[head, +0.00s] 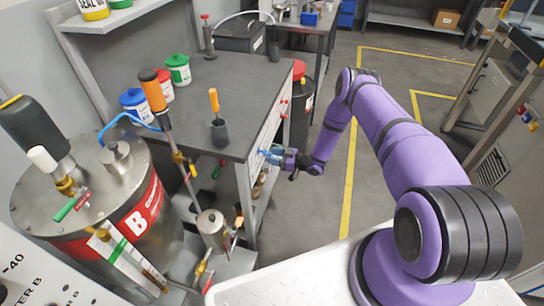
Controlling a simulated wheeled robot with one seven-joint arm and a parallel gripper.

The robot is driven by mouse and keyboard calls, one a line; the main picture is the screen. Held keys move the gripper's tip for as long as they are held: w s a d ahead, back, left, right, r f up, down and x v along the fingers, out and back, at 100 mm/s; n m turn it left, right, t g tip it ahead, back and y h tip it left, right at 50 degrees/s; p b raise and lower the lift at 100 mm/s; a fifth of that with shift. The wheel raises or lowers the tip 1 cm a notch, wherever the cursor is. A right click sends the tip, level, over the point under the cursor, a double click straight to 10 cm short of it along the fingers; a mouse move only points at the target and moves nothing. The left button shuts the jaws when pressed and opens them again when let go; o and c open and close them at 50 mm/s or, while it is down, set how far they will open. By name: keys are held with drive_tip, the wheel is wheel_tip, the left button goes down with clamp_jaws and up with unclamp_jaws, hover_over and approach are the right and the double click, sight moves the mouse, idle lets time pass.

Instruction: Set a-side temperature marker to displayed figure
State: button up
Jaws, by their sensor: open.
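My gripper (274,155) is at the end of the purple arm, beside the front face of the grey workbench. Its jaws are open; light blue shows at its tips, and I cannot tell whether this is the fingers or a knob. A white panel (266,134) with red knobs runs along that bench face, close to the tips. I cannot make out an a-side temperature marker or a displayed figure. A white board (30,275) at the lower left shows "-40" and part of a word ending in "TER B".
A steel drum (150,205) with a red "B" label stands at left. The workbench (235,85) carries several jars and a cup (220,132) holding an orange-handled tool. Open floor (375,75) with yellow lines lies beyond my arm.

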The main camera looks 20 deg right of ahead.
drive_tip(key=v, duration=0.9)
drive_tip(key=shift+s+d, duration=0.2)
drive_tip(key=shift+d, duration=0.05)
